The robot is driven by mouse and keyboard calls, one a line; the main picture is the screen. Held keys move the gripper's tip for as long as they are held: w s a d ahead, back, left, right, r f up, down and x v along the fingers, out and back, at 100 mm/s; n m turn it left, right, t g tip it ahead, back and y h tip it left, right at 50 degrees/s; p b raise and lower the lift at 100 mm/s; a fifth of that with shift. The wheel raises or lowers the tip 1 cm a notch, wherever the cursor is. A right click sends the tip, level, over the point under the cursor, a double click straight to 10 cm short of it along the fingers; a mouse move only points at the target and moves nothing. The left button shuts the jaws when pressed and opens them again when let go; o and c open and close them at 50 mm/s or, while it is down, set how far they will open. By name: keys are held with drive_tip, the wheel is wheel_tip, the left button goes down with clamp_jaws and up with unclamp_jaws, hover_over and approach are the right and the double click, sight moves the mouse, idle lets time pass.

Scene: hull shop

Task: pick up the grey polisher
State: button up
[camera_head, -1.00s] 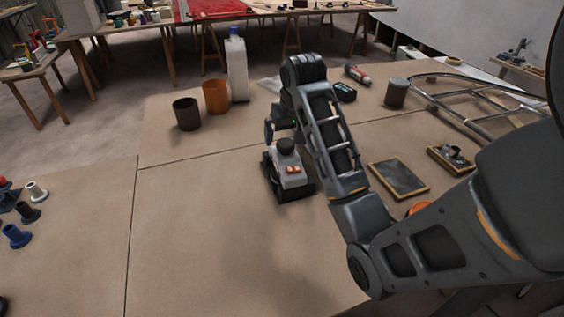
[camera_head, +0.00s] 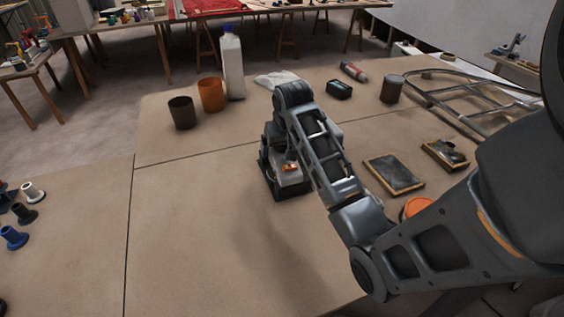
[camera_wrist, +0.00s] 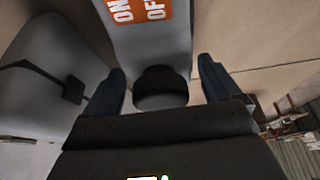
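The grey polisher (camera_head: 291,178) stands on the brown table, with a dark base and an orange switch label. My arm reaches down over it and hides its top and part of its side in the head view. In the wrist view the polisher's grey body (camera_wrist: 152,42) shows the ON/OFF label, and its black round knob (camera_wrist: 160,85) sits between my fingers. My gripper (camera_wrist: 161,68) is open, one finger on each side of the knob, with gaps visible on both sides. The fingers are hidden in the head view.
A dark-topped pad (camera_head: 394,174), a dark can (camera_head: 392,89) and a metal frame (camera_head: 470,100) lie to the right.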

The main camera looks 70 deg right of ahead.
clamp_jaws()
idle(0.7)
drive_tip(key=shift+r, duration=0.1)
